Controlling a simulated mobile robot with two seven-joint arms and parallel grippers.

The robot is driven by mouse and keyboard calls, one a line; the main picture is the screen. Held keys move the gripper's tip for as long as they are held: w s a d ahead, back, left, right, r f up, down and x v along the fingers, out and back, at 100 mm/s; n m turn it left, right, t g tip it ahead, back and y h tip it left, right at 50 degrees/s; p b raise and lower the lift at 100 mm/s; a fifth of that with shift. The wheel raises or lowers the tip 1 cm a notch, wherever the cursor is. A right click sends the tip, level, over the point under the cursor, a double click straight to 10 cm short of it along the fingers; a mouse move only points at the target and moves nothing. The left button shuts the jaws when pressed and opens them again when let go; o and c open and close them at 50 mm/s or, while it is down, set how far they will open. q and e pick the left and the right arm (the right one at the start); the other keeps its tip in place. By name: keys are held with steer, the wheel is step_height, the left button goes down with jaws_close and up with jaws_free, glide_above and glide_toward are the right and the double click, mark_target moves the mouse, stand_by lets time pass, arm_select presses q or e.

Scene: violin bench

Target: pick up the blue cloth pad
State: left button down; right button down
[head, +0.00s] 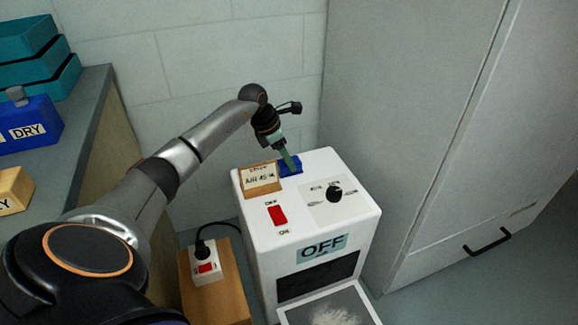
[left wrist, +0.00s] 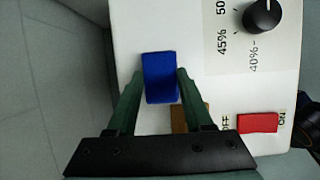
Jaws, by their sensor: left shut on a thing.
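The blue cloth pad (left wrist: 160,78) is a small blue block on the white top of the machine, between my left gripper's green fingers in the left wrist view. It also shows in the head view (head: 291,166) at the back edge of the machine's top, behind a small sign. My left gripper (head: 290,164) reaches down to it from above and is shut on it. In the left wrist view the fingertips (left wrist: 157,84) are at the pad's two sides. I cannot tell whether the pad is clear of the surface. My right gripper is not in view.
The white machine (head: 255,219) has a dial (head: 334,194), a red switch (head: 277,214) and an OFF label. A framed sign (head: 262,178) stands close beside the pad. A grey cabinet (head: 420,110) is at right. A bench with a blue DRY box (head: 30,125) is at left.

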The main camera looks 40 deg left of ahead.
arm_select(q)
steer(key=shift+r, duration=0.1)
step_height(320, 180, up, 10)
steer(key=p, duration=0.4)
